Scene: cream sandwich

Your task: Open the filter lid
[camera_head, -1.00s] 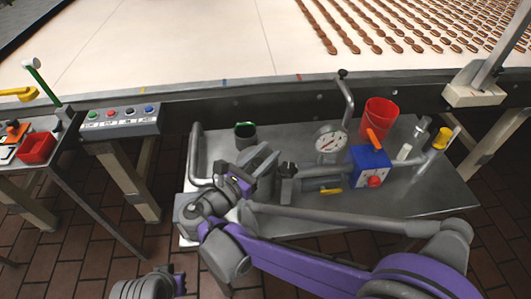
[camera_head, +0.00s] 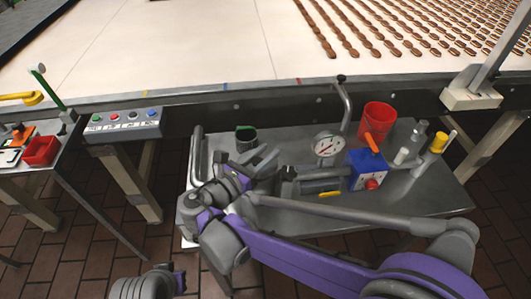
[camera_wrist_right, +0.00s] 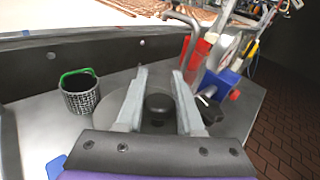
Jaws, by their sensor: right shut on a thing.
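The filter lid (camera_wrist_right: 178,87) looks like a round grey disc in the right wrist view, with a black knob (camera_wrist_right: 158,103) at its middle. My right gripper (camera_wrist_right: 158,80) has one finger on each side of the knob and is shut on it. In the head view this gripper (camera_head: 263,157) is over the left part of the steel cart, and the arm hides most of the lid. My left gripper (camera_head: 178,283) shows only partly at the bottom left, away from the cart, and its jaws are unclear.
A mesh basket with a green rim (camera_head: 245,133) stands left of the gripper. A gauge (camera_head: 327,145), red bucket (camera_head: 378,119) and blue box (camera_head: 366,168) stand to the right on the steel cart (camera_head: 430,193). The conveyor edge (camera_head: 200,98) runs behind.

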